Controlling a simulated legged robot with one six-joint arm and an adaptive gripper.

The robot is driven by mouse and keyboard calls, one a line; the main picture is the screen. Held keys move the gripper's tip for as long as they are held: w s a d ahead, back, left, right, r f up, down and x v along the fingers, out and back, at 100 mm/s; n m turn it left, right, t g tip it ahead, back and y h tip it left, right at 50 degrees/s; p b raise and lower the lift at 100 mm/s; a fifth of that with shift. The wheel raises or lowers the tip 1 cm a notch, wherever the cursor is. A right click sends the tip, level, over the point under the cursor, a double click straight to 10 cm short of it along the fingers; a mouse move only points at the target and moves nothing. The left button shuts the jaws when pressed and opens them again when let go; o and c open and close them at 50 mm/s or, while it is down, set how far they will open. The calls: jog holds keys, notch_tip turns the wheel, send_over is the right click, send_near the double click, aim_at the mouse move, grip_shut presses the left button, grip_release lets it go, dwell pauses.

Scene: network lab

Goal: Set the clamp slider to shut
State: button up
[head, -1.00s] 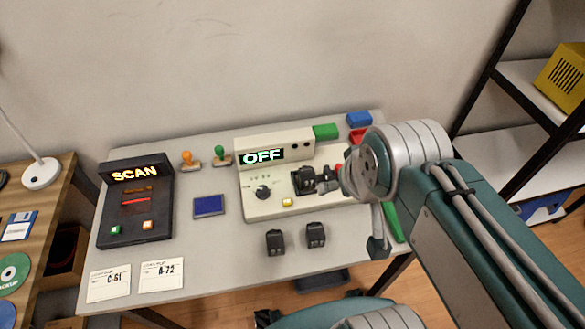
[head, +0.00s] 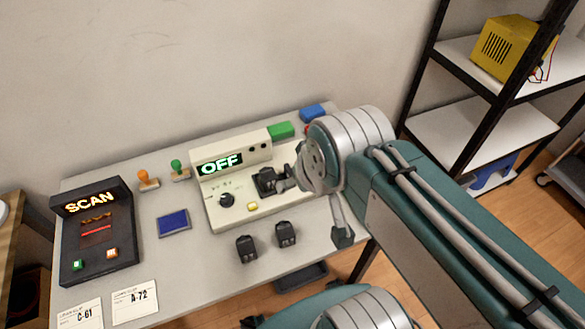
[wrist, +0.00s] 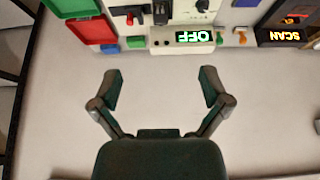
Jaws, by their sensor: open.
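A cream console (head: 250,205) with a lit OFF display (head: 219,164) stands on the bench; it shows upside down in the wrist view (wrist: 160,34). A black clamp-like part (head: 268,181) sits on its right half. In the wrist view a small red-tipped part (wrist: 130,18), perhaps the slider's handle, stands beside a black part (wrist: 160,13); its setting is too small to read. My gripper (wrist: 160,88) is open and empty, its fingers wide apart against the pale wall, apart from the console. In the head view my wrist covers the console's right end and most of my gripper.
A black SCAN box (head: 98,232), a blue pad (head: 173,222), two stamps and two cards share the bench. Two black blocks (head: 246,248) lie in front of the console. Green (head: 281,130) and blue (head: 312,113) boxes lie behind it. A shelf (head: 470,130) stands right.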

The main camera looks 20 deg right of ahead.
jog(key=shift+w, duration=0.1)
jog(key=c, duration=0.4)
jog(key=w+d+f+m+g, duration=0.2)
jog(key=w+m, duration=0.3)
jog(key=w, duration=0.2)
jog(key=w+d+f+m+g, duration=0.1)
jog(key=w+d+f+m, duration=0.1)
jog(key=w+m, duration=0.35)
jog(key=w+d+f+m+g, duration=0.3)
jog(key=w+d+f+m, duration=0.3)
jog(key=w+f+m, duration=0.35)
jog(key=f, duration=0.4)
jog(key=f+n, duration=0.1)
jog(key=f, duration=0.3)
jog(key=f+n, duration=0.1)
jog(key=f, duration=0.3)
jog(key=shift+w+a, duration=0.2)
jog(key=shift+w, duration=0.2)
jog(key=shift+r, duration=0.1)
grip_shut()
